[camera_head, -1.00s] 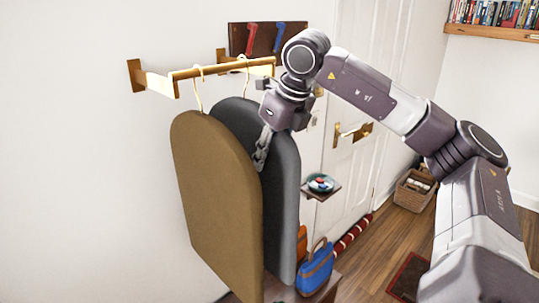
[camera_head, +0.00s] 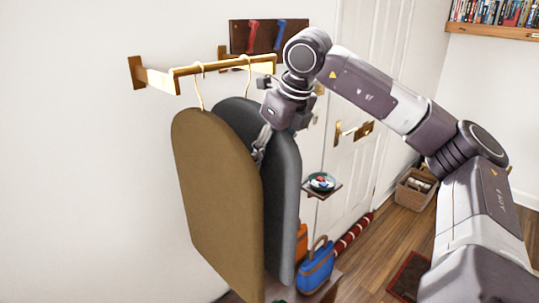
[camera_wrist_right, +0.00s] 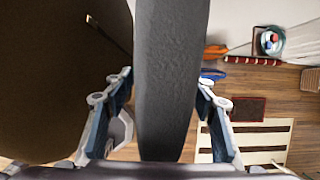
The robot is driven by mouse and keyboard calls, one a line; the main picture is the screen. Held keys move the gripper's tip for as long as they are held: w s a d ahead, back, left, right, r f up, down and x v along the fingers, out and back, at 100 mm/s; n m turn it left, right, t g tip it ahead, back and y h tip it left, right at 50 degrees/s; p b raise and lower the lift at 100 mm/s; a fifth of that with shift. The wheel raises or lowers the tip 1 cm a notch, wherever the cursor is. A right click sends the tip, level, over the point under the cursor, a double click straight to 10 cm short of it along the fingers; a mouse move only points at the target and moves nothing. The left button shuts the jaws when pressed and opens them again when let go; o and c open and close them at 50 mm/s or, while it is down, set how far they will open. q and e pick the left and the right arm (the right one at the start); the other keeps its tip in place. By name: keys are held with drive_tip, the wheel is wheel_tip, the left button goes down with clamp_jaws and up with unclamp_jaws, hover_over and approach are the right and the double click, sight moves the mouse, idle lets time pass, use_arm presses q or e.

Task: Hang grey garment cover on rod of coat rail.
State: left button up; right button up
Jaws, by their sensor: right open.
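The grey garment cover (camera_head: 284,190) hangs from the brass rod (camera_head: 222,67) of the coat rail by a hook, behind the brown garment cover (camera_head: 215,195), which hangs from the same rod. My right gripper (camera_head: 260,150) is at the upper part of the grey cover, one finger showing between the two covers. In the right wrist view the grey cover (camera_wrist_right: 168,80) stands between the open fingers (camera_wrist_right: 165,95), with a gap on each side. The brown cover (camera_wrist_right: 60,70) is close beside the left finger. My left gripper is not in view.
A plaque with a red and a blue hook (camera_head: 264,36) is on the wall behind the rail. A small shelf with a dish (camera_head: 321,184), a blue bag (camera_head: 316,268) and a white door (camera_head: 345,160) lie to the right. The left wall is bare.

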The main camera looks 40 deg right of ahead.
drive_tip(key=v, duration=1.2)
drive_tip(key=shift+w, duration=0.1)
